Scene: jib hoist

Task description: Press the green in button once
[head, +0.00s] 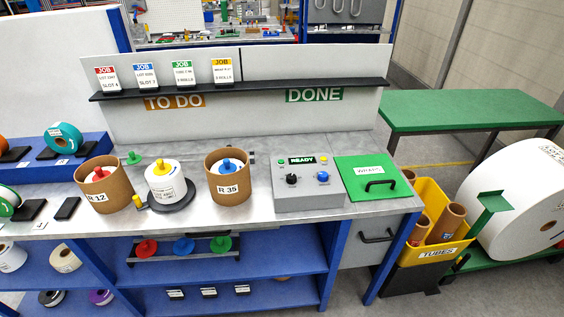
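A grey control box (308,193) sits on the workbench, right of the middle. It has a lit sign reading READY (302,160), with a small green round part (281,162) left of the sign and a small yellow one (323,159) right of it. Below them are a black knob (291,180) and a blue round part (323,177). No label reading "in" can be made out, so I cannot tell whether the green part is the green in button. My gripper is not in view.
A green WRAPS lid (364,172) with a black handle lies right of the box. Cardboard tubs (229,188) and a white roll (162,187) stand left of it. A yellow TUBES bin (437,238) and a large white roll (520,205) stand on the right.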

